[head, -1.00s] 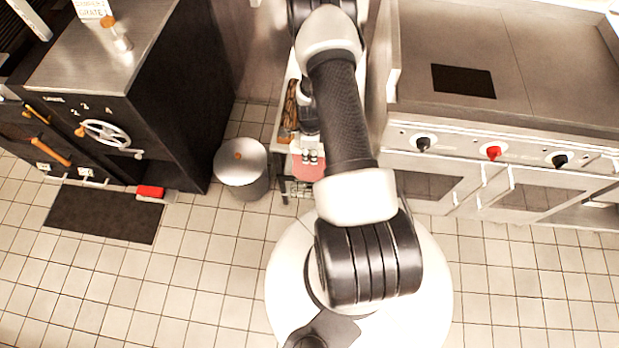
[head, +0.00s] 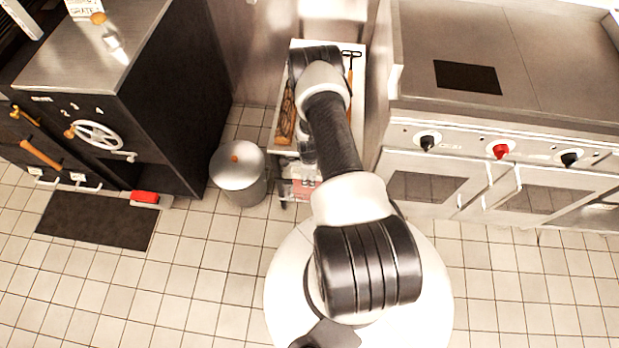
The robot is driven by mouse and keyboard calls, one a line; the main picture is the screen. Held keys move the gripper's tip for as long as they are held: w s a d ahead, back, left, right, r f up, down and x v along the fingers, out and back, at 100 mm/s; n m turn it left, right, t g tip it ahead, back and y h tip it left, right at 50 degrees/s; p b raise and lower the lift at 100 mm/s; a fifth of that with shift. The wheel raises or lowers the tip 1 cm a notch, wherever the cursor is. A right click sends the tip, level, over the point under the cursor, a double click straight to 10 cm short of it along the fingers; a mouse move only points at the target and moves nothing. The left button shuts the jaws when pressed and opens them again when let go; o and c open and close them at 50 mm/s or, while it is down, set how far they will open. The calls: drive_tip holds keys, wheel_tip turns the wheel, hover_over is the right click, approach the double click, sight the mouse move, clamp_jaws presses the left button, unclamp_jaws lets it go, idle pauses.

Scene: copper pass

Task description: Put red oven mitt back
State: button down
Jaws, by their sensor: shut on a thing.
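A dull red piece, which looks like the red oven mitt (head: 299,190), shows at the front end of the narrow steel table, low in the head view. My gripper (head: 307,182) is right at it, pointing down and shut on it. The gripper is small and partly covered by my arm, so the fingers and the exact hold are hard to make out. Most of the mitt is hidden or blurred. I cannot tell whether it touches the shelf below.
The narrow steel table (head: 318,48) holds tongs (head: 351,62) and a brown wooden item (head: 285,125). A lidded metal bin (head: 238,168) stands left of it. A stove (head: 470,135) is close on the right. A black oven (head: 160,110), floor mat (head: 95,217) and red block (head: 145,197) are left.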

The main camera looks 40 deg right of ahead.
drive_tip(key=shift+r, duration=0.1)
drive_tip(key=shift+f, duration=0.25)
drive_tip(key=c, duration=1.2)
unclamp_jaws()
drive_tip(key=shift+r, duration=0.1)
drive_tip(key=shift+c, duration=0.2)
